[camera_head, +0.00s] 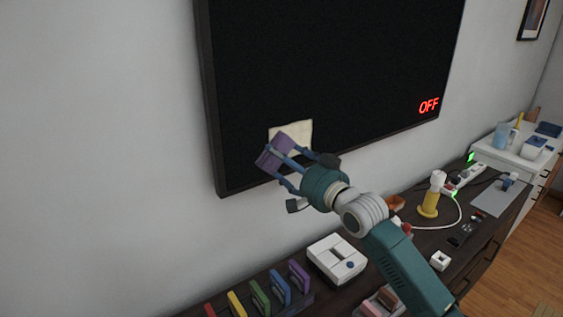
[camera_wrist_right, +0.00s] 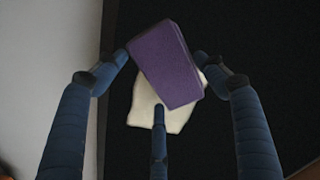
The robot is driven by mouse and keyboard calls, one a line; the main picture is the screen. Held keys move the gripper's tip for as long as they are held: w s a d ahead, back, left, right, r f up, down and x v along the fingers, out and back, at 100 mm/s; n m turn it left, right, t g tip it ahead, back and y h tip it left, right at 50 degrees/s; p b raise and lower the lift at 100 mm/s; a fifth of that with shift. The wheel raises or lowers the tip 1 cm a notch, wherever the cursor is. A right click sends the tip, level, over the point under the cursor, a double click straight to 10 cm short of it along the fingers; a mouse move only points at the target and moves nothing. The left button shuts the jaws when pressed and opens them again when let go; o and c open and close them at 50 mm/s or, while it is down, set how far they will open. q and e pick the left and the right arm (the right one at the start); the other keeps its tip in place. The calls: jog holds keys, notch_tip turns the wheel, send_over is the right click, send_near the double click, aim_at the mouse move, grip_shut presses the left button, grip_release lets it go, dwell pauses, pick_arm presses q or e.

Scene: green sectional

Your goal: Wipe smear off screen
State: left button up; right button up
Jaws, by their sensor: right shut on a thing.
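The dark screen (camera_head: 330,70) hangs on the wall, with red "OFF" letters near its lower right corner. A pale cream patch (camera_head: 299,131) shows near the screen's lower left; I cannot tell whether it is the smear or a cloth. My right gripper (camera_head: 281,157) is shut on a purple block (camera_head: 267,161) in front of the patch. In the right wrist view, the fingers (camera_wrist_right: 163,82) hold the purple block (camera_wrist_right: 165,62), which hides part of the patch (camera_wrist_right: 143,102). Whether the block touches the screen is unclear. My left gripper is out of view.
A dark sideboard (camera_head: 480,229) stands below the screen. On it are a white device (camera_head: 337,258), a row of coloured holders (camera_head: 260,296), a yellow and white bottle (camera_head: 431,197), and cables. A white cabinet (camera_head: 507,158) with cups stands farther right.

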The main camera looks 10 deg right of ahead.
jog(key=w+d+b, duration=0.1)
jog(key=d, duration=0.2)
jog(key=w+d+b, duration=0.1)
jog(key=d+b, duration=0.1)
jog(key=d, duration=0.1)
jog(key=w+d+b, duration=0.1)
jog(key=d+b, duration=0.1)
jog(key=d, duration=0.1)
jog(key=shift+w+f, duration=0.1)
jog(key=shift+w, duration=0.25)
jog(key=shift+w+d+b, duration=0.35)
jog(key=shift+d+b, duration=0.5)
jog(key=shift+b, duration=0.4)
jog(key=shift+w+d+b, duration=0.25)
jog(key=shift+d+b, duration=0.4)
jog(key=shift+w+d, duration=0.1)
jog(key=shift+d, duration=0.05)
jog(key=shift+s+a+r+p, duration=0.25)
jog(key=shift+a+p, duration=0.4)
jog(key=shift+p, duration=0.5)
jog(key=shift+s+a+p, duration=0.35)
jog(key=shift+a+p, duration=0.45)
jog(key=shift+p, duration=0.3)
jog(key=shift+s+a+f+p, duration=0.1)
jog(key=shift+a+p, duration=0.2)
